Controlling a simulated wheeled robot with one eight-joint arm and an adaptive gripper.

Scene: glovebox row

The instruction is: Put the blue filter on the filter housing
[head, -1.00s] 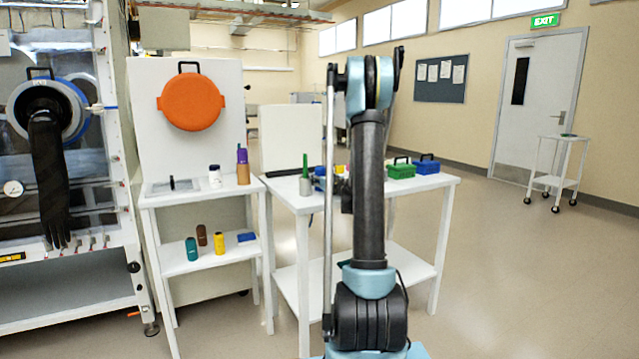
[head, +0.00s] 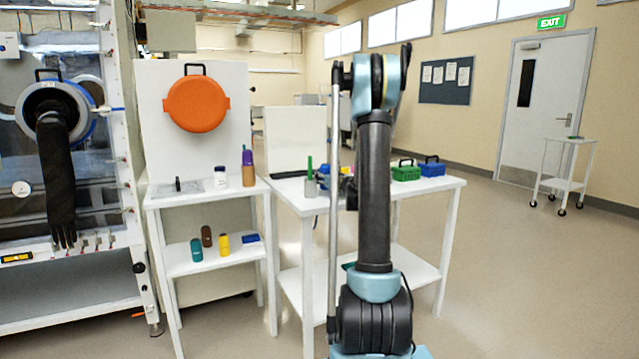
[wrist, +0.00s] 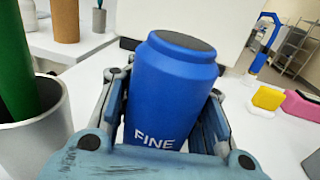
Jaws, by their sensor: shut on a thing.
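The blue filter (wrist: 172,85) is a blue cylinder with a dark grey top and the word FINE on its side. My gripper (wrist: 166,98) is shut on it, with a finger on each side, in the wrist view. The filter stands close to upright there; whether its base touches the table is hidden. In the head view my arm hides most of the gripper area. I cannot identify the filter housing for sure. A small black post (head: 178,184) on a grey plate stands on the left white table, too small to make out.
A grey cup (wrist: 40,130) holding a green cylinder stands close left of my gripper. Yellow (wrist: 267,98) and pink (wrist: 300,106) blocks lie to the right. A white bottle (head: 220,178) and a brown, purple-topped container (head: 248,168) stand near the black post.

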